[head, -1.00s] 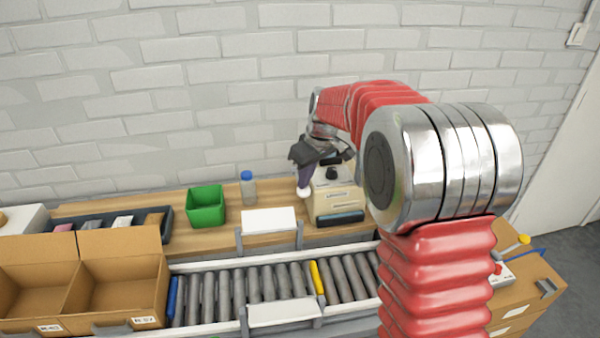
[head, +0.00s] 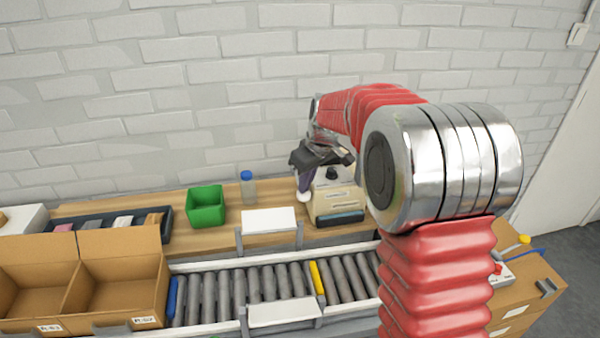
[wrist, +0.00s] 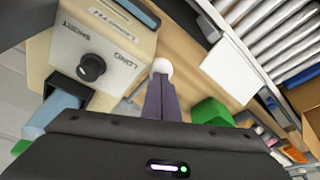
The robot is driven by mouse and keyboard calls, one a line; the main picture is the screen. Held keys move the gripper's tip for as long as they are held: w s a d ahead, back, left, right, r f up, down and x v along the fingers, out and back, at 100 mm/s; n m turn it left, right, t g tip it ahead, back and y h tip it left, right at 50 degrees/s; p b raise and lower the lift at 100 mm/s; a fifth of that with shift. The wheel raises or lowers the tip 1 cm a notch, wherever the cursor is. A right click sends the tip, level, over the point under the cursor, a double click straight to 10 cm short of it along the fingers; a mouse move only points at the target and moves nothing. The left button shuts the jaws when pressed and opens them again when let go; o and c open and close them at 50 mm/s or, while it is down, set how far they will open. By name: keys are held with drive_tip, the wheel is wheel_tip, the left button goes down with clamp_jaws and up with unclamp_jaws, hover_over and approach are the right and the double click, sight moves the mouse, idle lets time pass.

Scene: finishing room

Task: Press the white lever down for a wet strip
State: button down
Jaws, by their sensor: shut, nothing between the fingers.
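The beige dispenser (head: 338,203) stands on the wooden bench against the wall. In the wrist view the dispenser (wrist: 105,45) shows a black dial (wrist: 91,67) between the words SHORT and LONG. The lever's white ball end (wrist: 162,66) sticks out beside the dispenser; the white ball also shows in the head view (head: 304,197) at the dispenser's left side. My gripper (wrist: 161,82) is shut and empty, its purple fingertips at the ball. They appear to touch it from above. The lever's arm is mostly hidden.
A clear bottle with a blue cap (head: 248,187) and a green bin (head: 206,206) stand to the left on the bench. A roller conveyor (head: 240,288) runs in front, with cardboard boxes (head: 120,285) at its left. A white plate (head: 269,221) lies between.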

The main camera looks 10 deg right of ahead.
drive_tip(key=shift+s+f, duration=0.15)
drive_tip(key=shift+f, duration=0.65)
drive_tip(key=shift+s+f, duration=0.1)
drive_tip(key=shift+f, duration=0.65)
idle(1.0)
idle(0.5)
drive_tip(key=shift+w+r, duration=0.4)
drive_tip(key=shift+r, duration=1.15)
drive_tip(key=shift+w+r, duration=0.4)
drive_tip(key=shift+r, duration=1.2)
drive_tip(key=shift+w+r, duration=0.4)
drive_tip(key=shift+r, duration=1.15)
drive_tip(key=shift+r, duration=2.5)
